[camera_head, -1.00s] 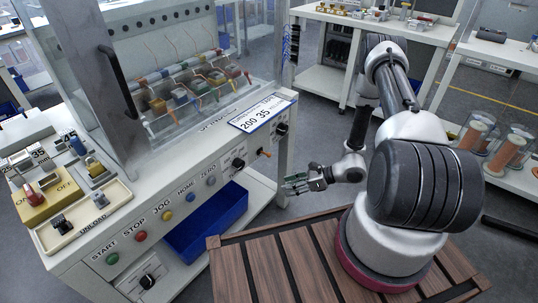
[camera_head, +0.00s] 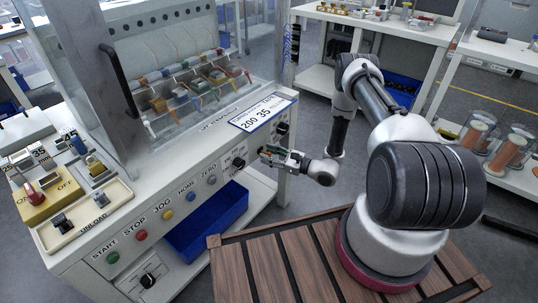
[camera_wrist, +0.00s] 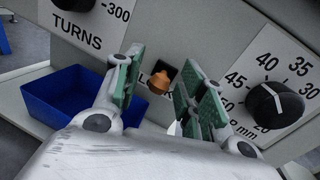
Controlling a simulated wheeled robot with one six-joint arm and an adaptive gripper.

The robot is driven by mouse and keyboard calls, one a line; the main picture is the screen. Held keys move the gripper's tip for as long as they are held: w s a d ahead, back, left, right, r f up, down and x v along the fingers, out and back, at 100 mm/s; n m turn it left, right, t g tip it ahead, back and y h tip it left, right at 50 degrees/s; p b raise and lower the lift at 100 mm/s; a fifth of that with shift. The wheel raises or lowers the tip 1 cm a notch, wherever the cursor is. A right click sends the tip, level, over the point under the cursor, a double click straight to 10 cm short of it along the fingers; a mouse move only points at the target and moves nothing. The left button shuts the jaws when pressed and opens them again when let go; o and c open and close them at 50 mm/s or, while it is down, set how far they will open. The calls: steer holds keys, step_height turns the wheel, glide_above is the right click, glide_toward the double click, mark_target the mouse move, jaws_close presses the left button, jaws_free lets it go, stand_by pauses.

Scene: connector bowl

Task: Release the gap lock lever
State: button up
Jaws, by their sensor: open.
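The gap lock lever is a small orange-brown knob (camera_wrist: 157,82) on the light front panel, at a dark slot with a partly covered label in the wrist view. My gripper (camera_wrist: 159,68) is open, with one green-padded finger left of the lever and the other right of it. The lever sits between the fingers in the picture, with space on both sides; no contact shows. In the head view my gripper (camera_head: 270,154) is at the right part of the machine's front panel and hides the lever.
A black gap dial (camera_wrist: 274,104) with a millimetre scale is close to the right finger. A TURNS dial (camera_wrist: 74,4) is at upper left. A blue bin (camera_wrist: 66,98) stands below the panel; it also shows in the head view (camera_head: 207,220). A 200/35 display (camera_head: 263,113) sits above.

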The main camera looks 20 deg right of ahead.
steer(key=shift+w+a, duration=0.1)
jaws_close()
steer(key=shift+w+a+r+g+h, duration=0.1)
steer(key=shift+w+r+g+h, duration=0.05)
steer(key=shift+r+g+h, duration=0.5)
steer(key=shift+w+a+r+m+g+h, duration=0.1)
steer(key=shift+m+g+h, duration=0.1)
steer(key=shift+g+h, duration=0.35)
steer(key=shift+r+m+g+h, duration=0.1)
steer(key=shift+m+g+h, duration=0.1)
steer(key=shift+g+h, duration=0.25)
jaws_free()
